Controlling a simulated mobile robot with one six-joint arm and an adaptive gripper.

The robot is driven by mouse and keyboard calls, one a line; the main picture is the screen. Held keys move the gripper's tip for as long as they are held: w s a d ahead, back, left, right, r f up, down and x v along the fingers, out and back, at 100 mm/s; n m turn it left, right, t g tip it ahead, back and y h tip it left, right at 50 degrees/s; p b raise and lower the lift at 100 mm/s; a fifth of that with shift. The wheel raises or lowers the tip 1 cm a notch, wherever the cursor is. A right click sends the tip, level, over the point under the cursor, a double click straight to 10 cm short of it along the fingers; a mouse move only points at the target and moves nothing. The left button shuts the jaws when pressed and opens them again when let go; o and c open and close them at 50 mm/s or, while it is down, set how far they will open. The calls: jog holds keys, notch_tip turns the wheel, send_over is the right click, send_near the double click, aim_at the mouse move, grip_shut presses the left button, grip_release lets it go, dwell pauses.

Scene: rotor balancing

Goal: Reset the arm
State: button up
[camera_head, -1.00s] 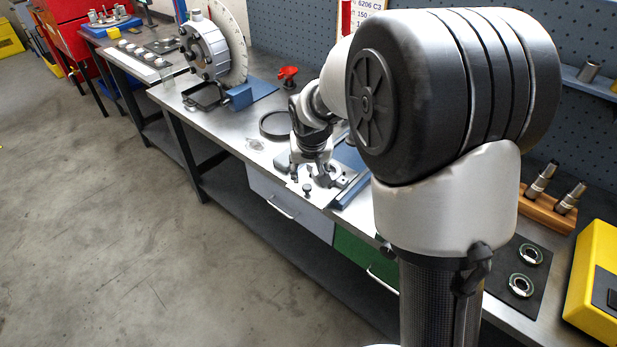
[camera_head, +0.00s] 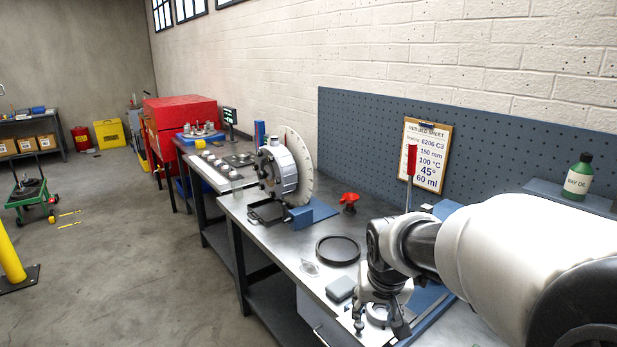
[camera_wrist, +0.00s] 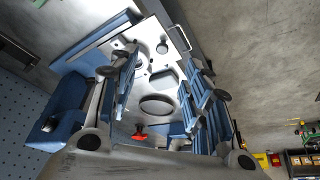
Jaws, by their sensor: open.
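My gripper (camera_head: 378,318) hangs at the end of my arm over the near part of the metal workbench (camera_head: 262,232), at the lower right of the head view. In the wrist view my gripper (camera_wrist: 160,95) shows its two fingers spread wide apart, with nothing between the tips. Beyond the fingers the wrist view shows a pale plate (camera_wrist: 152,38) with small parts, a dark ring and a red item on the bench. My arm covers part of the bench at the right of the head view.
A rotor disc on a stand (camera_head: 283,170) is further along the bench. A clipboard sheet (camera_head: 424,155) hangs at the pegboard (camera_head: 350,120). A green bottle (camera_head: 578,177) stands at right. The floor at left is mostly open.

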jog(key=s+r, duration=0.2)
jog(key=s, duration=1)
jog(key=s+r+n, duration=0.1)
jog(key=s+r, duration=0.1)
jog(key=s, duration=1.1)
jog(key=shift+s+a+r+y, duration=0.2)
jog(key=shift+s+y, duration=0.05)
jog(key=shift+y, duration=0.05)
jog(key=shift+c, duration=0.2)
